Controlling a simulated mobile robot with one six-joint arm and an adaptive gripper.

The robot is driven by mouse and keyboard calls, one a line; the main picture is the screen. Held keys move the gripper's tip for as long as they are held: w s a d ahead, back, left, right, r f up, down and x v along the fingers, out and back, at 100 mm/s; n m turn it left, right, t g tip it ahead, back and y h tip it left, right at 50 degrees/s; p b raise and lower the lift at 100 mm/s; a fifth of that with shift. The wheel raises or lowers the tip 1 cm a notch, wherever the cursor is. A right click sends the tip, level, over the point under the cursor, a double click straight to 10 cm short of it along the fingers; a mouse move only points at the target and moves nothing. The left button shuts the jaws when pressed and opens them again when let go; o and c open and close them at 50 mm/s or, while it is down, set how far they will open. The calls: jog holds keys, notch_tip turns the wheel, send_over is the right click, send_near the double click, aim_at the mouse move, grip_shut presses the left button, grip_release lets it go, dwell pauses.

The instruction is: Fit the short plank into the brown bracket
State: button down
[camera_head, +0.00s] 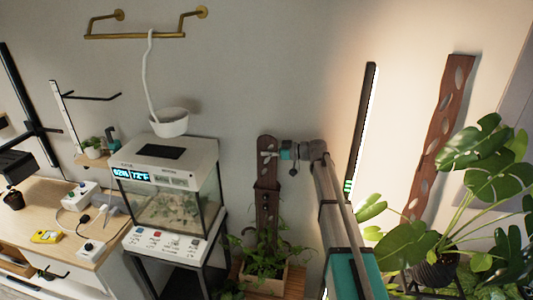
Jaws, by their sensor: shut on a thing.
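My gripper (270,155) reaches in from the right and is shut on a short dark brown plank (267,172) with holes, near its upper part. The plank stands about upright in front of the wall. Directly below it is a dark brown upright piece (266,206) rising from a planter, which looks like the brown bracket. The plank's lower end meets or overlaps the top of this piece. I cannot tell from here whether it is seated inside or only in front. My gripper covers part of the plank's upper section.
A leafy plant in a wooden planter (268,280) surrounds the upright's foot. A glass tank (172,200) on a stand is close on the left. A lit vertical lamp (361,130), a tall wavy brown board (440,130) and a large-leaved plant (470,190) are on the right.

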jog(key=shift+f+b, duration=0.85)
jog(key=shift+f, duration=0.15)
jog(key=c, duration=0.7)
grip_release()
